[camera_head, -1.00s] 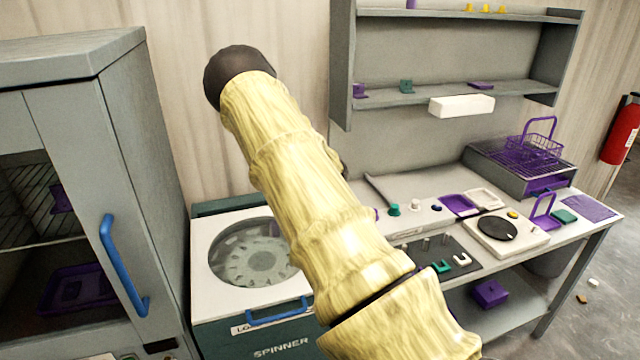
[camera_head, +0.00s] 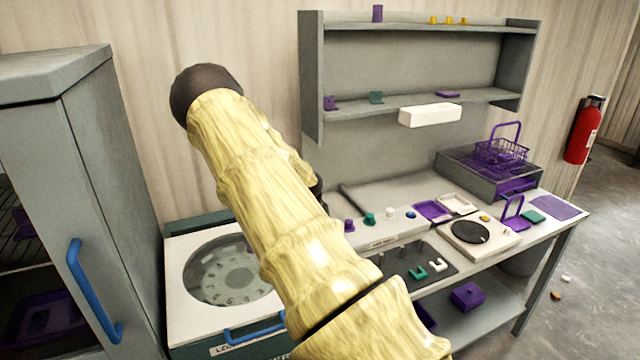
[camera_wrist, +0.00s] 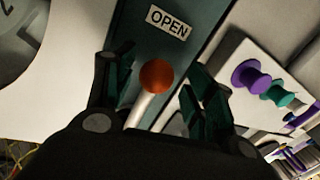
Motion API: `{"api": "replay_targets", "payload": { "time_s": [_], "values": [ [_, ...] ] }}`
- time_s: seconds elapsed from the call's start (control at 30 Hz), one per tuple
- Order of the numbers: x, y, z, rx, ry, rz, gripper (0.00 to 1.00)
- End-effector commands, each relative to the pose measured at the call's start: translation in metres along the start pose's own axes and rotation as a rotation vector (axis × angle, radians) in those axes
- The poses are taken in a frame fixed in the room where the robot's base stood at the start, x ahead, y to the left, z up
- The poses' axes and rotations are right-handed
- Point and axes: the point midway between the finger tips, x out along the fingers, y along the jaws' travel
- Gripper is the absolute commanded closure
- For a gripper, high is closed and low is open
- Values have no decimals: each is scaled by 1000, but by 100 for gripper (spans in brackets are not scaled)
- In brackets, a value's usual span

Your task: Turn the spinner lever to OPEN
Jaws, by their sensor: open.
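The spinner (camera_head: 190,335) is a white-topped, dark teal cabinet with a round window, at lower left centre in the head view. In the wrist view its lever (camera_wrist: 146,108) is a pale rod ending in an orange ball knob (camera_wrist: 157,75). The OPEN label (camera_wrist: 169,22) is on the teal panel just beyond the knob. My gripper (camera_wrist: 157,67) is open, with one dark finger to each side of the knob. I cannot tell whether either finger touches it. In the head view my arm hides the gripper and lever.
A grey cabinet with a blue handle (camera_head: 92,290) stands left of the spinner. To the right is a bench with a white control strip with knobs (camera_head: 380,232), a hotplate (camera_head: 472,236) and a basket (camera_head: 500,150). Shelves (camera_head: 420,65) hang above. Purple and teal knobs (camera_wrist: 250,78) lie near my right finger.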

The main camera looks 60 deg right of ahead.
Motion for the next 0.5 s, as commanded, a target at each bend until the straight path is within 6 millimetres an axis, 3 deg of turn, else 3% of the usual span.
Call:
{"api": "replay_targets", "payload": {
  "time_s": [0.27, 0.5],
  "values": [
    [-15, 1, 0, -1, -1, 1, 46],
    [-57, 0, 1, 0, -2, 1, 46]
  ]
}}
